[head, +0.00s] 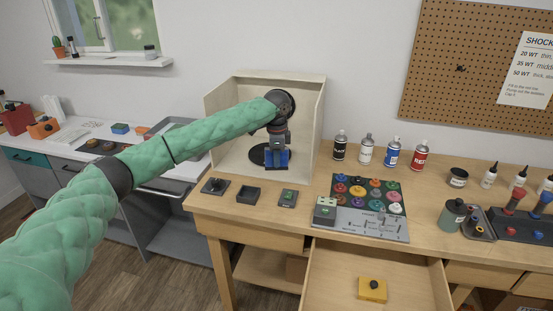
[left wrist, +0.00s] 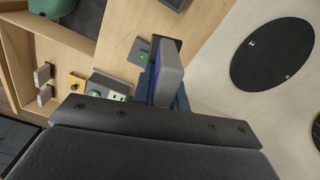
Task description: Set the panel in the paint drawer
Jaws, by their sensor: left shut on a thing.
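In the head view my left gripper (head: 277,148) is inside the open-fronted plywood booth, pointing down. It is shut on a small blue piece (head: 277,159), which seems to be the panel, above or beside a black round disc (head: 257,155). In the left wrist view the blue panel (left wrist: 183,100) shows partly behind a grey finger; the rest is hidden. The disc (left wrist: 271,53) lies to the right there. My right gripper is in neither view.
The booth (head: 314,120) has walls at the sides and back. Small dark pads (head: 248,195) line the table before it. A board of coloured knobs (head: 365,205) stands right of the booth, behind the drawer. Spray cans (head: 392,153) stand behind that board.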

